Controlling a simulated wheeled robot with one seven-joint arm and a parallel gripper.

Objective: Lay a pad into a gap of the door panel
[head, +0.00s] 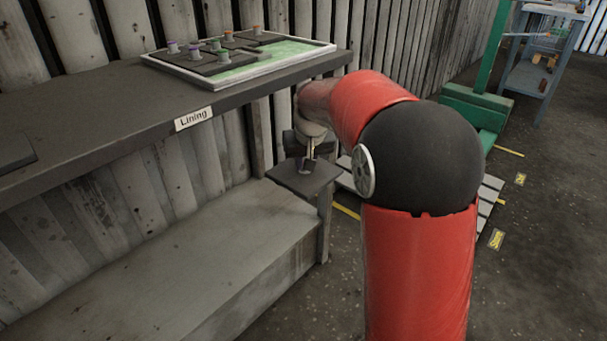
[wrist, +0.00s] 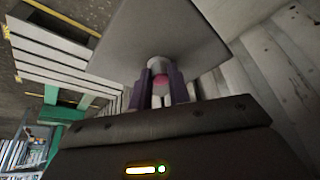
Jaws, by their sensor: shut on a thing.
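My gripper (head: 309,152) is below the bench's right end in the head view, partly hidden by my arm. It is shut on the knob of a dark flat pad (head: 303,179), which hangs beneath the fingers. In the wrist view my gripper (wrist: 155,82) pinches the knob, which shows some pink, and the grey pad (wrist: 165,35) spreads beyond it. The door panel (head: 333,46) lies on the bench with a pale rim. Several dark pads with coloured knobs (head: 224,57) sit on it, and green surface shows between and beside them. The held pad is apart from the panel, lower and nearer.
The dark bench (head: 90,105) carries a "Lining" label (head: 194,118), and its front edge runs above my gripper. A low grey ledge (head: 180,255) lies underneath. A slatted pallet (head: 487,195), a green post (head: 490,70) and a blue-grey cart (head: 540,70) stand right. Open floor is at right.

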